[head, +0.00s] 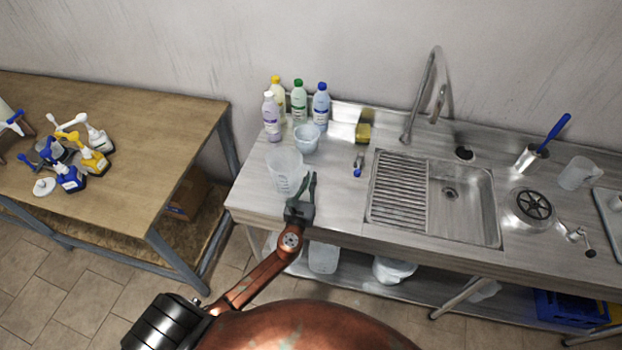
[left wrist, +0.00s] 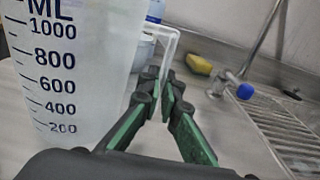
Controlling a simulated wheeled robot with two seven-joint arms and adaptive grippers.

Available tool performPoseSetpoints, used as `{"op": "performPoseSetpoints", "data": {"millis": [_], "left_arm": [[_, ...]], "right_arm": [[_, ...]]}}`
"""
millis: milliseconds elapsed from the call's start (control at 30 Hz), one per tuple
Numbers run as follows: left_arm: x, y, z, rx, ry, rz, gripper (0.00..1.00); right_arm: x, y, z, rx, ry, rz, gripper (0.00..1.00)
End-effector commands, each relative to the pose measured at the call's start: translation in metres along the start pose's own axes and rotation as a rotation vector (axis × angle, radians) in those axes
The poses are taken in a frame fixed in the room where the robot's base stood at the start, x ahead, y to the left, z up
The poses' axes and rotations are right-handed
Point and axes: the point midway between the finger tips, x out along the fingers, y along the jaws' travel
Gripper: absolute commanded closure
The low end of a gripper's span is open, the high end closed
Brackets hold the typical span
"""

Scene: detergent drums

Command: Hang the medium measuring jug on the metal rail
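A clear measuring jug (head: 284,172) is upright at the left end of the steel counter. In the left wrist view the jug (left wrist: 70,70) fills the left side, with black ML marks up to 1000. Its pale handle (left wrist: 172,42) runs down between my fingertips. My left gripper (head: 310,176) is beside the jug on its right, with its fingers (left wrist: 161,85) close together on the handle. A smaller jug (head: 307,140) stands just behind, and another jug (head: 580,173) stands at the far right. I cannot clearly pick out the metal rail. My right gripper is out of view.
Several bottles (head: 298,101) stand behind the jugs. A wooden table (head: 150,120) with pump heads stands left, across a gap.

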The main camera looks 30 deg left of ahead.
Motion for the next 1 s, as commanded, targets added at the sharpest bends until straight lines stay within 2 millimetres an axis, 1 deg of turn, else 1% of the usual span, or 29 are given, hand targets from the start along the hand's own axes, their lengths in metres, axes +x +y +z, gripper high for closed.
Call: {"op": "performPoseSetpoints", "data": {"millis": [33, 300, 533, 633, 767, 1000], "left_arm": [[0.000, 0.000, 0.000, 0.000, 0.000, 0.000, 0.93], [0.000, 0.000, 0.000, 0.000, 0.000, 0.000, 0.75], [0.000, 0.000, 0.000, -0.001, 0.001, 0.000, 0.75], [-0.004, 0.000, -0.001, 0.000, 0.002, 0.000, 0.75], [-0.021, 0.000, -0.001, 0.000, 0.003, 0.000, 0.75], [-0.071, 0.001, -0.001, 0.000, 0.003, 0.000, 0.75]], "right_arm": [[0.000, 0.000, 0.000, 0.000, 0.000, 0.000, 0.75], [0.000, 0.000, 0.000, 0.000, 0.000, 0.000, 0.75], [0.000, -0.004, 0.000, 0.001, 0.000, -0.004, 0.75], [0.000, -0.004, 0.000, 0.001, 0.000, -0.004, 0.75], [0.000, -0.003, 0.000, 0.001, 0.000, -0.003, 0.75], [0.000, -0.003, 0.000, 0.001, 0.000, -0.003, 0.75]]}}
